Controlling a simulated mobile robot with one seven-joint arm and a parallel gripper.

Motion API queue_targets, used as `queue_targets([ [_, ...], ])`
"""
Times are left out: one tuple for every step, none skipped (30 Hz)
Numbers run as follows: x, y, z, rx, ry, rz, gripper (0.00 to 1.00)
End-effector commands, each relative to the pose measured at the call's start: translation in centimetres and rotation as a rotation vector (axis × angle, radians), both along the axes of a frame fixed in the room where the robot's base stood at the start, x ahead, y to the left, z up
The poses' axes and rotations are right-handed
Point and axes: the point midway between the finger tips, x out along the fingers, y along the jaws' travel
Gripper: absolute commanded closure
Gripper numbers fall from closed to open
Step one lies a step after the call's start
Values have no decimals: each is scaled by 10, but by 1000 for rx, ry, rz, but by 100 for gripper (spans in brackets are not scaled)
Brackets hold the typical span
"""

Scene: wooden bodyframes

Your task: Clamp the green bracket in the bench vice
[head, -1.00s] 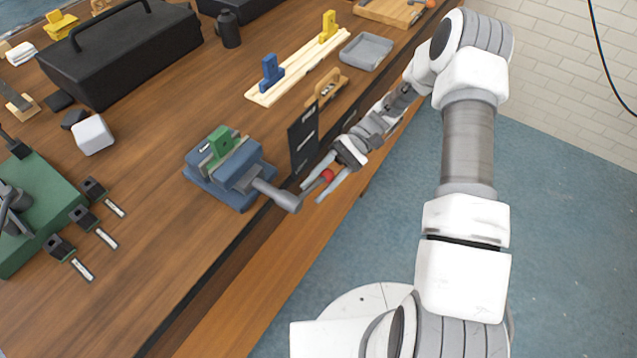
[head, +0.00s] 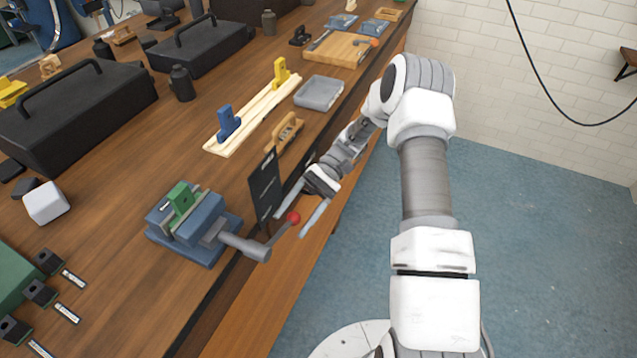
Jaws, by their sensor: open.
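The blue bench vice (head: 205,240) sits at the front edge of the bench. The green bracket (head: 180,198) stands upright between its jaws; I cannot tell how tightly it is held. The vice's grey screw (head: 245,246) points out past the edge and carries a handle with a red ball (head: 293,218) at its end. My gripper (head: 296,216) is open, with its two fingers on either side of the handle near the red ball. I cannot tell whether either finger touches it.
A dark upright panel (head: 264,187) stands at the bench edge close beside my gripper. Behind it are a wooden-handled tool (head: 285,134), a pale rail (head: 221,147) with blue and yellow brackets, and a grey tray (head: 318,94). Black toolboxes (head: 75,120) stand farther back.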

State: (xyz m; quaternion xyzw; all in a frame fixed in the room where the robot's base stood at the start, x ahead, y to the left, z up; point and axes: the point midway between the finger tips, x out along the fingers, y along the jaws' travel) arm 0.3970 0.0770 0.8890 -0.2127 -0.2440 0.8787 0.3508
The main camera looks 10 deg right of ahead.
Motion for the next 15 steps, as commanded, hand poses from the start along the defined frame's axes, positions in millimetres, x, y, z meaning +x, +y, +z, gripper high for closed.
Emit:
queue_targets([
  [8, -8, 0, 0, -4, -3, 31],
  [12, -13, 1, 1, -3, -3, 31],
  [18, -19, 3, 0, -2, -2, 31],
  [22, -23, 4, -1, -3, -3, 31],
  [26, -28, 6, 0, -2, -2, 31],
  [31, -33, 7, -1, -3, -2, 31],
  [34, -37, 8, 0, -2, -1, 31],
  [38, -41, 9, -1, -3, -2, 31],
  [42, -46, 10, -1, -2, -3, 31],
  [46, -50, 12, -1, -2, -3, 31],
  [49, -53, 13, -1, -2, -3, 31],
  [53, -59, 14, -1, -2, -3, 31],
  [56, -62, 15, -1, -2, -3, 31],
  [60, -65, 16, 0, -1, -2, 31],
  [64, -69, 17, -1, -2, -3, 31],
])
